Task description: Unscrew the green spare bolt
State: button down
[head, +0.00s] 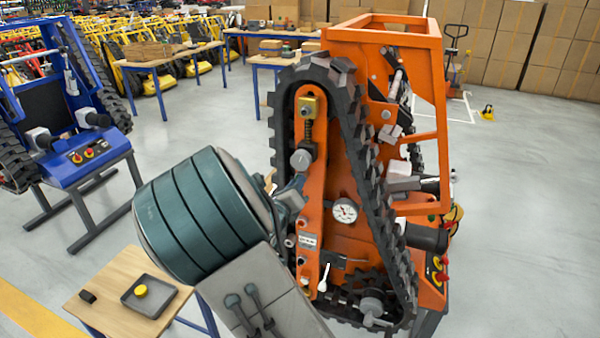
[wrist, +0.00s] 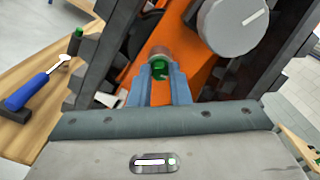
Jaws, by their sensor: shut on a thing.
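The green spare bolt (wrist: 160,70) shows in the wrist view between the two blue-grey fingertips of my gripper (wrist: 160,88). The jaws are shut on it. Its far end meets a round brownish-grey fitting (wrist: 159,53) on the orange side plate of the tracked carrier; I cannot tell how far it is threaded in. In the head view, my gripper (head: 290,193) is at the orange carrier's (head: 344,245) side plate, inside the track loop. My arm and gripper hide the bolt there.
A grey knob (wrist: 235,25) is close at the upper right of my gripper. The black track (head: 360,170) surrounds the side plate. A wooden table (head: 105,285) holds a dark tray (head: 165,305) with a yellow piece. A blue-handled tool (wrist: 30,92) lies on wood at left.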

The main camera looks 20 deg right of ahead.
jog(key=shift+n+p, duration=4)
jog(key=shift+p, duration=1.45)
jog(key=n, duration=0.9)
jog(key=shift+n, duration=0.4)
